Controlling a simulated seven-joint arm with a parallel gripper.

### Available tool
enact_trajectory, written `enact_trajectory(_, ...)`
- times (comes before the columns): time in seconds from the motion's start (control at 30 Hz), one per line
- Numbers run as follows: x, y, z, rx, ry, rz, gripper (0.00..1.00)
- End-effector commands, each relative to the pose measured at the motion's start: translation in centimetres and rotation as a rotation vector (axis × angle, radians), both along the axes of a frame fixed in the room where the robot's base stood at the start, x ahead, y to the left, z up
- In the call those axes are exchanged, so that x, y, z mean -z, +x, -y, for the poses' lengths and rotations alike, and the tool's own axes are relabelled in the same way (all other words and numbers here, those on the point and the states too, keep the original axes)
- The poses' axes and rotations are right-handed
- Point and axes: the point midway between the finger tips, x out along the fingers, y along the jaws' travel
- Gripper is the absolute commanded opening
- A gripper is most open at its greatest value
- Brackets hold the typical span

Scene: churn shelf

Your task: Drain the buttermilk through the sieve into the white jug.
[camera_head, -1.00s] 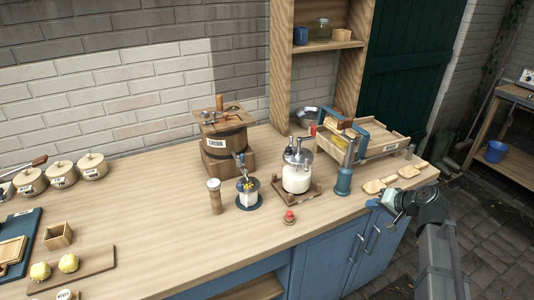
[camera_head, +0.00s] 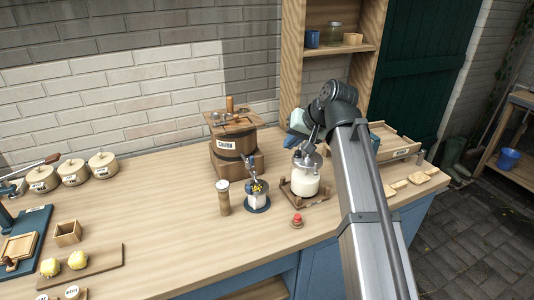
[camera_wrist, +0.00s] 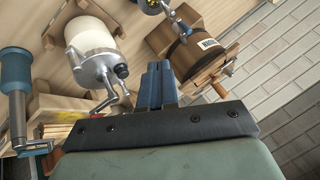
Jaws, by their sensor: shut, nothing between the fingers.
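A white jug (camera_head: 257,203) stands on a round blue base mid-counter. A small metal sieve-like top with yellow bits (camera_head: 258,187) sits over it, with a metal handle or crank rising above. To its right, a glass jar of white liquid (camera_head: 305,182) with a metal crank lid stands in a wooden frame; it also shows in the wrist view (camera_wrist: 82,35). The wooden churn (camera_head: 234,143) stands behind on a block and shows in the wrist view (camera_wrist: 185,55). My gripper (camera_wrist: 155,83) is shut and empty, above the back of the counter; its fingertips are unclear in the head view.
A wooden cylinder (camera_head: 223,198) stands left of the jug and a red-topped knob (camera_head: 297,220) in front. A blue-bodied crank tool (camera_wrist: 15,75) stands near the jar. A wooden tray (camera_head: 395,143) is at right. Front-middle counter is clear.

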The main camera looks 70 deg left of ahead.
Motion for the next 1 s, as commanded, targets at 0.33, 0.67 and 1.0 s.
enact_trajectory(0.33,3.4,-1.0,-2.4,-0.002,-0.006,0.0,0.0)
enact_trajectory(0.67,8.0,-2.2,-5.6,-0.001,-0.005,0.0,0.0)
enact_trajectory(1.0,8.0,-5.2,-7.4,-0.002,-0.004,0.001,0.0)
